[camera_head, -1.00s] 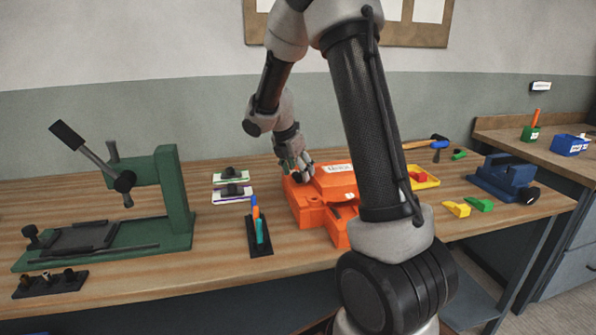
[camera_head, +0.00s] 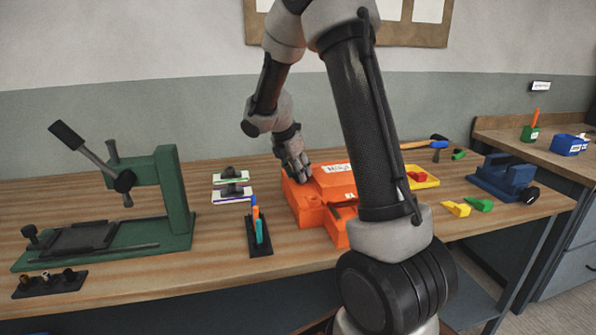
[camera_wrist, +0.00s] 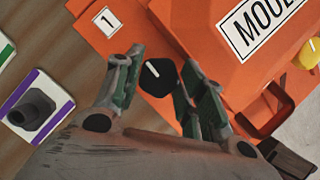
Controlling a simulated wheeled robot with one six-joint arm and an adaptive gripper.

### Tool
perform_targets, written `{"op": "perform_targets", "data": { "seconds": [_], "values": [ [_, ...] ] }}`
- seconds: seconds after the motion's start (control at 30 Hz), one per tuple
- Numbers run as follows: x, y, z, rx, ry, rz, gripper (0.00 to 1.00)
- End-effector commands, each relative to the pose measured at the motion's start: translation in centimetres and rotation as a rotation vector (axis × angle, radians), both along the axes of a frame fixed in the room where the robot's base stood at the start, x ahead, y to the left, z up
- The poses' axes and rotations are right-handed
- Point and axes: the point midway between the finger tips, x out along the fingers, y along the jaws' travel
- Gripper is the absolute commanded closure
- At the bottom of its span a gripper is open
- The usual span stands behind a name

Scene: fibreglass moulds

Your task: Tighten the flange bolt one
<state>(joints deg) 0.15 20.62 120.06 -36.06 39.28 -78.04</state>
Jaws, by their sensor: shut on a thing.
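The orange mould (camera_head: 310,217) stands on the workbench and shows large in the wrist view (camera_wrist: 210,60). Flange bolt one is a round black knob (camera_wrist: 157,77) with a white pointer line, on the flange beside the label "1" (camera_wrist: 108,21). My gripper (camera_wrist: 161,72) has its green-padded fingers on both sides of this knob and is shut on it. In the head view my gripper (camera_head: 297,172) points down at the mould's left back part, and the knob is hidden there. A yellow knob (camera_wrist: 310,54) shows at the wrist view's right edge.
A green press (camera_head: 175,195) stands on the left. Two small cards with dark parts (camera_head: 232,192) and a holder with coloured tools (camera_head: 260,240) are left of the mould. A yellow tray (camera_head: 426,182) and blue vise (camera_head: 505,175) are to the right.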

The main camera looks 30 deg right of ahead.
Motion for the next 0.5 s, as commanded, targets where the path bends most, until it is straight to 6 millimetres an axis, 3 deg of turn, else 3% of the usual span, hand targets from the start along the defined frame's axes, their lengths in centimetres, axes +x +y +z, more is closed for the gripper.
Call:
{"op": "perform_targets", "data": {
  "seconds": [0.5],
  "values": [
    [0.35, 0.06, -0.02, -0.006, 0.001, -0.428, 0.84]
  ]
}}
